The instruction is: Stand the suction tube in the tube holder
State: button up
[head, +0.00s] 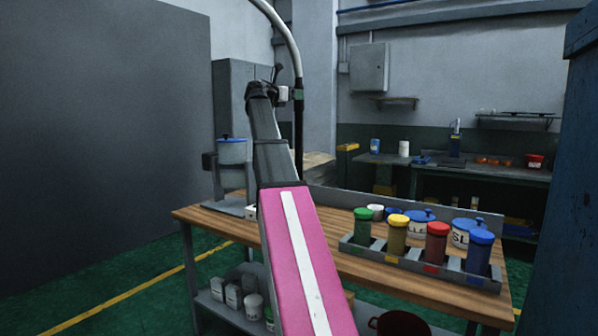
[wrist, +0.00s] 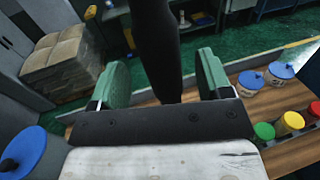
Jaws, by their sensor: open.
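The suction tube (head: 298,130) hangs upright in the head view, a pale hose (head: 287,35) above and a black lower length whose bottom is hidden behind my arm. My gripper (head: 297,95) is at the tube at the height of its black part. In the wrist view the black tube (wrist: 154,40) stands between the two green finger pads of my gripper (wrist: 164,76), with gaps on both sides. The gripper is open. I cannot make out the tube holder for certain; my arm covers part of the table.
A wooden bench (head: 388,282) carries a grey rack (head: 413,268) of jars with coloured lids on the right. A blue-lidded pot (head: 232,151) sits on a grey stand at the bench's left end. A large dark panel (head: 100,140) stands on the left, a blue cabinet (head: 565,200) on the right.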

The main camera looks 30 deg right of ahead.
jog(key=shift+x, duration=2.65)
grip_shut()
